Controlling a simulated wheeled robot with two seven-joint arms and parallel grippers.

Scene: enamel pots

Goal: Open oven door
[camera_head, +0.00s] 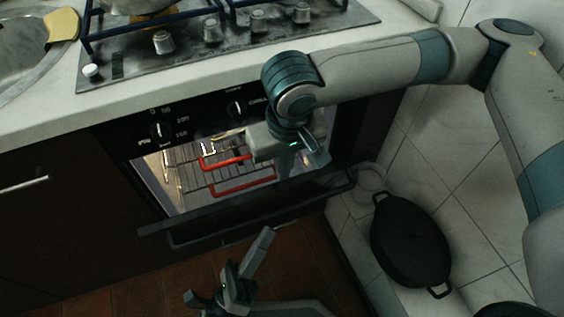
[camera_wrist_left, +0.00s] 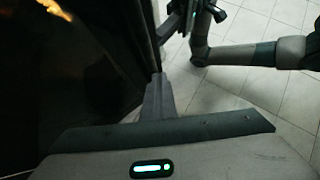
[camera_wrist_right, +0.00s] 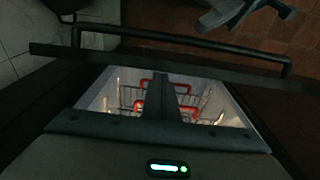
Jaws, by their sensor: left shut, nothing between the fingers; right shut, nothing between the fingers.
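The oven door (camera_head: 250,210) is partly open, its top edge tilted out from the lit oven (camera_head: 185,178). Its dark bar handle (camera_head: 255,221) runs along the outside; the door and handle (camera_wrist_right: 190,45) also show in the right wrist view. My right gripper (camera_head: 313,152) is shut and empty, in front of the oven opening above the door. Its shut fingers (camera_wrist_right: 160,82) overlap the opening in the right wrist view. My left gripper (camera_head: 265,238) is shut and empty, low in front of the door, close below the handle; contact cannot be told. Its fingers (camera_wrist_left: 158,95) show beside a dark surface.
Inside the oven are wire racks and red-handled items (camera_head: 245,185). A black pot (camera_head: 410,240) stands on the pale tiles at the right. Above are the counter (camera_head: 110,110) and a gas hob (camera_head: 215,45). The brown floor (camera_head: 95,300) is open at the lower left.

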